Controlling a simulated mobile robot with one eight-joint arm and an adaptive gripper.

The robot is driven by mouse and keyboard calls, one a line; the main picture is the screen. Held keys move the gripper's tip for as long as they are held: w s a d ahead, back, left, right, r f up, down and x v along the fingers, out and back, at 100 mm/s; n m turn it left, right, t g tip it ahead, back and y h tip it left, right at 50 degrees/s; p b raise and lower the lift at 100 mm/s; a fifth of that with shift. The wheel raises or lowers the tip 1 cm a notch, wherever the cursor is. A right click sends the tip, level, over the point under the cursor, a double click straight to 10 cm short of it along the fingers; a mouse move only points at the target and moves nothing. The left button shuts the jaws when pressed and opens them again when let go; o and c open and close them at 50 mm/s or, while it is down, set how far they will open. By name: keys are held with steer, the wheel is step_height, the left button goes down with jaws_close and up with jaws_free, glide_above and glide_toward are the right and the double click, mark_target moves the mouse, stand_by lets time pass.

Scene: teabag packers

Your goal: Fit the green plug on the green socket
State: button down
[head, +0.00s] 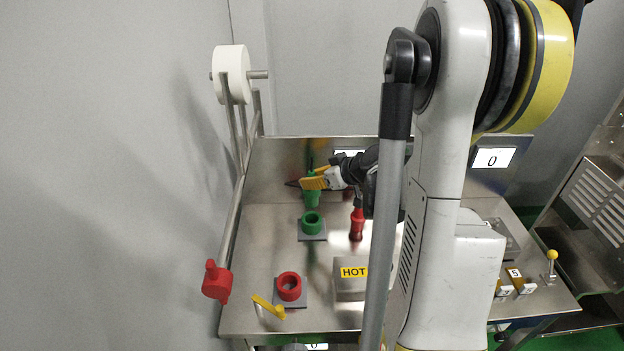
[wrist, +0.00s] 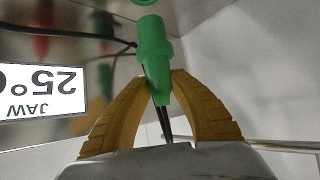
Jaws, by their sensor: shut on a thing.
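My gripper (head: 314,182), with yellow fingers, is shut on the green plug (head: 312,197). In the wrist view the green plug (wrist: 153,45) sits between the fingertips (wrist: 164,80), and a black cable runs from its rear end. The green socket (head: 312,223) is a ring on a grey square plate on the steel table. In the head view the plug appears just behind and above the socket, apart from it. A sliver of green (wrist: 146,2) at the wrist view's top edge, beyond the plug's tip, may be the socket.
A red plug (head: 357,225) stands right of the green socket. A red socket (head: 289,287) sits nearer the front, beside a yellow lever (head: 268,307). A box marked HOT (head: 352,285) is to its right. A rail with a white roll (head: 231,73) borders the left side.

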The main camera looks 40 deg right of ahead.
mark_target(312, 206)
steer(key=shift+f+b, duration=2)
steer(key=shift+f, duration=0.45)
steer(key=shift+f+b, duration=2.75)
steer(key=shift+b, duration=0.05)
steer(key=c, duration=1.2)
jaws_free()
steer(key=v, duration=1.2)
